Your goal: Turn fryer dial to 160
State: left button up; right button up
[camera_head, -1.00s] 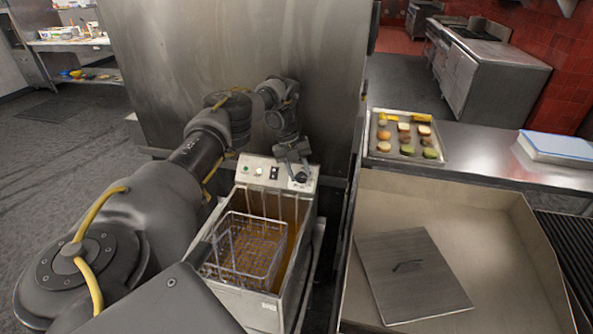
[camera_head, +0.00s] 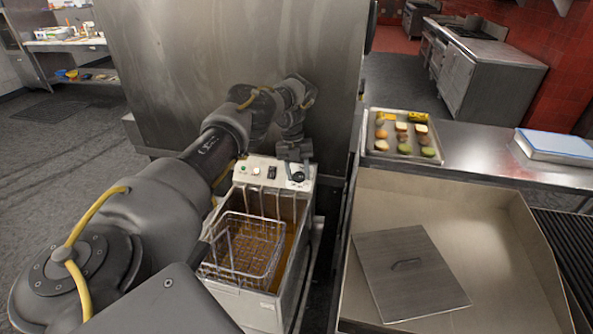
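The fryer (camera_head: 262,312) stands in the middle of the head view, with a wire basket (camera_head: 243,250) over brown oil. Its control panel (camera_head: 248,178) at the back carries a green light, switches and a dark round dial (camera_head: 298,177) at the right end. My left gripper (camera_head: 297,165) points down at the dial from behind and above, its fingertips at or very near it. The fingers partly cover the dial, so its setting cannot be read. Whether the fingers grip the dial is too small to tell. My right gripper is not in view.
A tall steel cabinet (camera_head: 225,70) stands close behind the fryer and my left arm. To the right are a steel basin (camera_head: 480,240) with a flat lid (camera_head: 410,275), a tray (camera_head: 380,146) of food and a blue-topped box (camera_head: 556,146).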

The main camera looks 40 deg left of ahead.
pick_arm(q)
jog(key=shift+o, duration=1.2)
jog(key=shift+w, duration=0.1)
jog(key=shift+r, duration=0.15)
jog(key=shift+r, duration=0.35)
jog(key=s+d+r+b, duration=0.2)
jog(key=s+d+r, duration=0.7)
jog(key=r, duration=0.3)
jog(key=shift+s, duration=0.9)
